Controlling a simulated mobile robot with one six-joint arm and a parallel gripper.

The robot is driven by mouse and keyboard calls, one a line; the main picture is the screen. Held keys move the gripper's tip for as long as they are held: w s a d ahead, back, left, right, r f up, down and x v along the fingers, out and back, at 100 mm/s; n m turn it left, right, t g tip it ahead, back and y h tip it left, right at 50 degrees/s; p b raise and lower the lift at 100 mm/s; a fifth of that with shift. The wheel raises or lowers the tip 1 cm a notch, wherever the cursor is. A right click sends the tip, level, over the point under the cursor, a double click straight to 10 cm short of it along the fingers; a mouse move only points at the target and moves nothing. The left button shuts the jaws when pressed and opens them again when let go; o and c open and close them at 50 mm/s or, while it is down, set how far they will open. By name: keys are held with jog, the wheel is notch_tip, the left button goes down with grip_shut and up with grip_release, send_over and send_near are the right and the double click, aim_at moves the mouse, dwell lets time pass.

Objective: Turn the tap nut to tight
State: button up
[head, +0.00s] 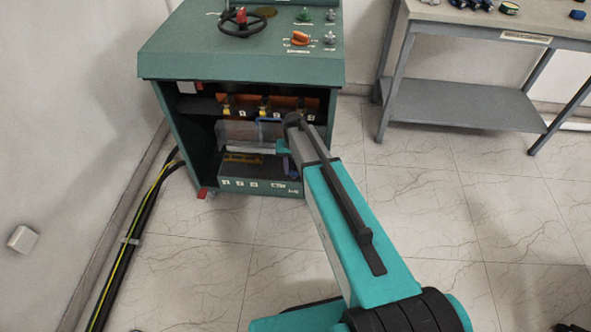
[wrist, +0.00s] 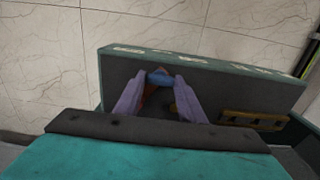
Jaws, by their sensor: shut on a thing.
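In the wrist view, my gripper (wrist: 158,80) has its two lilac fingers reaching into the dark open compartment of the green cabinet. The fingertips close on a small blue piece (wrist: 160,77), which I take to be the tap nut. Small red and yellow parts show between the fingers, partly hidden by them. In the head view, my arm reaches into the lower opening of the green cabinet (head: 240,62), and the arm hides most of my gripper and the nut. How far the nut is turned cannot be told.
A yellow bar (wrist: 252,120) lies in the compartment, right of my fingers. Numbered fittings (head: 264,105) line the upper opening. A black handwheel (head: 242,22) sits on top of the cabinet. A grey workbench (head: 460,105) stands at the right. The tiled floor between is clear.

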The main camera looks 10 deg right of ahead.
aim_at(294, 172)
jog(key=o, duration=1)
jog(key=shift+o, duration=0.2)
jog(key=shift+r, duration=0.1)
notch_tip(294, 172, up, 14)
jog(key=shift+b, duration=0.3)
jog(key=shift+f, duration=0.2)
dwell(0.3)
